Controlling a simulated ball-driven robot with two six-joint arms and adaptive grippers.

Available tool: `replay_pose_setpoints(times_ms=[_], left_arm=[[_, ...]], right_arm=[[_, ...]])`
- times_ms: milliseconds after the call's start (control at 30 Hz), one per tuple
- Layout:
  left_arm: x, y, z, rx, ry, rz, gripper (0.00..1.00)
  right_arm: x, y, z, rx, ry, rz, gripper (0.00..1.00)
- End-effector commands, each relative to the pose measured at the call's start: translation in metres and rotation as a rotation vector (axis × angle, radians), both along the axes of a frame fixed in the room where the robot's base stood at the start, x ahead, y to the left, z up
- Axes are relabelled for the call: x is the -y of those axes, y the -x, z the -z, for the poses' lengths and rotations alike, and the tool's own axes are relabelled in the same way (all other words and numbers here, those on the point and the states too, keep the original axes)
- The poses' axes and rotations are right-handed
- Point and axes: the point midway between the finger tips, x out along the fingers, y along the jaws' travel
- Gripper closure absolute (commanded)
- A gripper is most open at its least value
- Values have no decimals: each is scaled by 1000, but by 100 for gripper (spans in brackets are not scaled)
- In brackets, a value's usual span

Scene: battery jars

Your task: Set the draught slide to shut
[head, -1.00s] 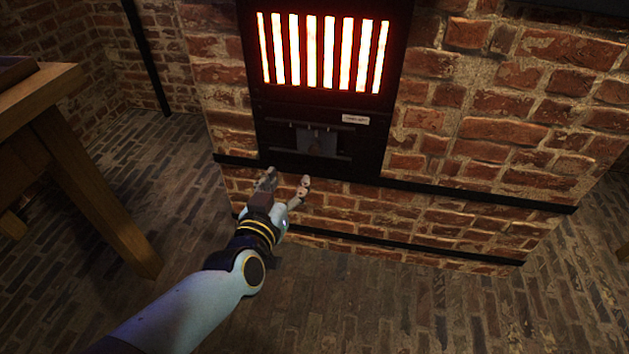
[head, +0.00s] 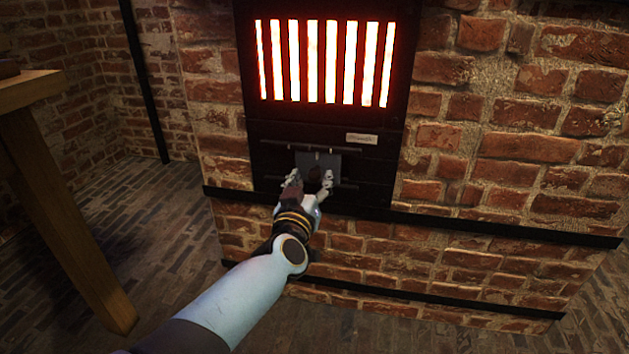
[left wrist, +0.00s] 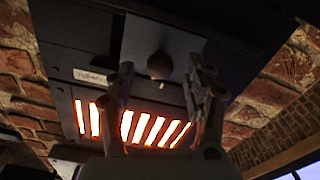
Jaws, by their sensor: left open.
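The draught slide is a grey plate (head: 330,163) with a dark round knob (head: 315,178), set between two dark rails under the glowing grate in the head view. In the left wrist view the plate (left wrist: 172,42) and its knob (left wrist: 159,66) show upside down. My left gripper (head: 309,182) is open in front of the slide, with its fingers on either side of the knob. In the left wrist view the knob shows in the gap between the fingers (left wrist: 160,80), and I see no clear contact. My right gripper is not in view.
A dark ledge (head: 450,221) runs along the brick below. A wooden table (head: 60,200) stands at the left.

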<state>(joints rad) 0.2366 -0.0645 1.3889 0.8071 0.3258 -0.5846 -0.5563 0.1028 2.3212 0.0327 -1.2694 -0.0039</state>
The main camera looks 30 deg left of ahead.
Motion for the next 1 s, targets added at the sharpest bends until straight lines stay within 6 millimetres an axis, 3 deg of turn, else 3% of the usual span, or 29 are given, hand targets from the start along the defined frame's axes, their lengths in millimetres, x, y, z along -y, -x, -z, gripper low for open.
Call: replay_pose_setpoints(times_ms=[200, 533, 900, 1000], left_arm=[[-5, -23, 2, -2, -1, 1, 47], [-6, -26, 0, -1, -1, 0, 48], [-6, -26, 1, -1, -1, 0, 97], [-6, -26, 1, -1, -1, 0, 100]], right_arm=[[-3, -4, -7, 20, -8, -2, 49], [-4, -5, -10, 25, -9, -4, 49], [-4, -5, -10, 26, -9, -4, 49], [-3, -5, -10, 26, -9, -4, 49]])
